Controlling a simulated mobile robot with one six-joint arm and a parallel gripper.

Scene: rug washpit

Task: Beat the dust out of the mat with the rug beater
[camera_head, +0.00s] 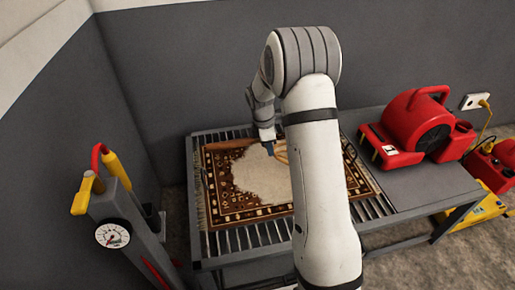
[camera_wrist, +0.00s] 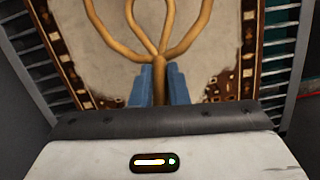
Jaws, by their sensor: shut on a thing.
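The patterned brown mat (camera_head: 222,207) lies flat on a slatted metal rack, with a large pale dusty patch (camera_head: 258,178) over its middle. In the wrist view the mat's patterned border (camera_wrist: 248,50) shows at both sides of the pale patch. My gripper (camera_head: 268,147) is over the far part of the mat. In the wrist view its blue fingers (camera_wrist: 160,84) are shut on the stem of the rug beater (camera_wrist: 162,22), a looped tan cane tool. The beater's loops extend over the dusty patch. In the head view my arm hides most of the beater and the mat's right part.
A red blower (camera_head: 414,124) stands on the grey tabletop right of the rack (camera_head: 240,250). A yellow and red machine (camera_head: 490,180) is at the far right. A post with a gauge (camera_head: 112,235) stands at the left. Grey walls close off the back and left.

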